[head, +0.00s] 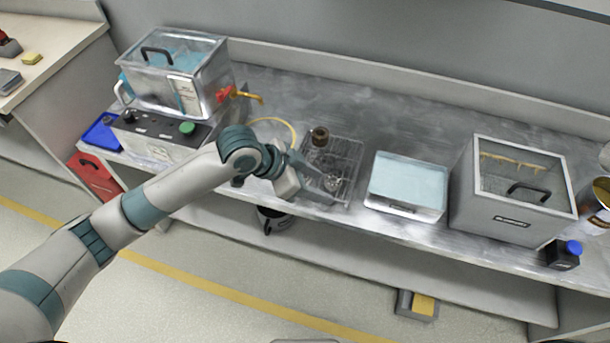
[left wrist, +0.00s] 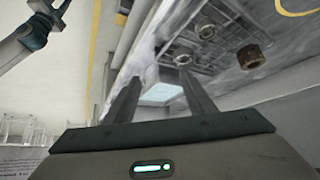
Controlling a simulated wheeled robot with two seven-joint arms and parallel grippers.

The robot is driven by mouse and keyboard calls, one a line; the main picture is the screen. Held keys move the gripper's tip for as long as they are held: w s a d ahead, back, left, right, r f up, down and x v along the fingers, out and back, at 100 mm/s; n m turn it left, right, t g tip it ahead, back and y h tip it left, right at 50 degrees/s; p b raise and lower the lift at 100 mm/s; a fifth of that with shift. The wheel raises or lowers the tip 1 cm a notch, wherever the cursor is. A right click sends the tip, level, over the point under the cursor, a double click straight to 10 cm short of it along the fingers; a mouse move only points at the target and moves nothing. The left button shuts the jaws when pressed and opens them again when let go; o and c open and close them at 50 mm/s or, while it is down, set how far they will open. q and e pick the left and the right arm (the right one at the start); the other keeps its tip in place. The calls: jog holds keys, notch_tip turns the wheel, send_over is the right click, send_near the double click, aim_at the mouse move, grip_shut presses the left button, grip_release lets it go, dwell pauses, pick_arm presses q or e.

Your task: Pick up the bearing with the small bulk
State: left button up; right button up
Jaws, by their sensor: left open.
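A wire rack (head: 350,150) stands on the metal bench and holds the bearings. A brown, ring-shaped bearing (head: 320,136) sits near its back left; it also shows in the left wrist view (left wrist: 250,57). A shinier metal bearing (head: 332,182) lies nearer the front. In the left wrist view, two darker round parts (left wrist: 207,31) and (left wrist: 183,60) sit on the rack. My left gripper (head: 312,170) is open above the rack's front left, and its empty fingers (left wrist: 160,95) are apart from the bearings. My right gripper is outside the head view; part of an arm shows at the wrist view's upper left, its fingers unclear.
A pale blue-filled tray (head: 408,208) and a grey lidded box (head: 505,220) stand right of the rack. A clear lidded tank (head: 150,95) stands on a control unit (head: 150,150) at left.

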pick_arm(q)
jog(key=w+a+r+m+g+y, duration=0.1)
jog(key=w+a+r+y, duration=0.2)
jog(key=a+r, duration=0.6)
jog(key=w+a+p, duration=0.1)
jog(key=w, duration=0.1)
jog(key=shift+w+a+r+m+g, duration=0.15)
jog(key=shift+w+a+m+g, duration=0.15)
jog(key=shift+w+a, duration=0.1)
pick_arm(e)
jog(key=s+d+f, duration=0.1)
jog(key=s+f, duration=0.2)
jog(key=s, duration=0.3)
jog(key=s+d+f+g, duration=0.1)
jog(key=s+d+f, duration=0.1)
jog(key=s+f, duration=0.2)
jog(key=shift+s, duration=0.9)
pick_arm(q)
jog(key=shift+d, duration=0.1)
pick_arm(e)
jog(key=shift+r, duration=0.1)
